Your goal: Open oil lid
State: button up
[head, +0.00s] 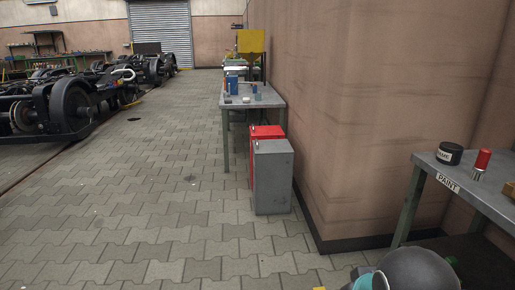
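I cannot make out an oil lid in the head view. Bogies with black wheels (72,108) stand on the left along a rail; any lid on them is too small to tell. A rounded grey and teal part at the bottom right edge looks like part of my arm. My gripper's fingers do not show.
A grey cabinet (273,178) and a red cabinet (266,131) stand by a workbench (235,101) along the wall (370,110). A table labelled PAINT (449,184) at right holds a dark jar (449,155) and a red can (482,160). The paved floor (150,200) in the middle is clear.

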aim_at(256, 131)
jog(key=u, duration=0.05)
jog(key=i, duration=1.8)
jog(key=u, duration=0.3)
jog(key=i, duration=1.95)
jog(key=u, duration=0.2)
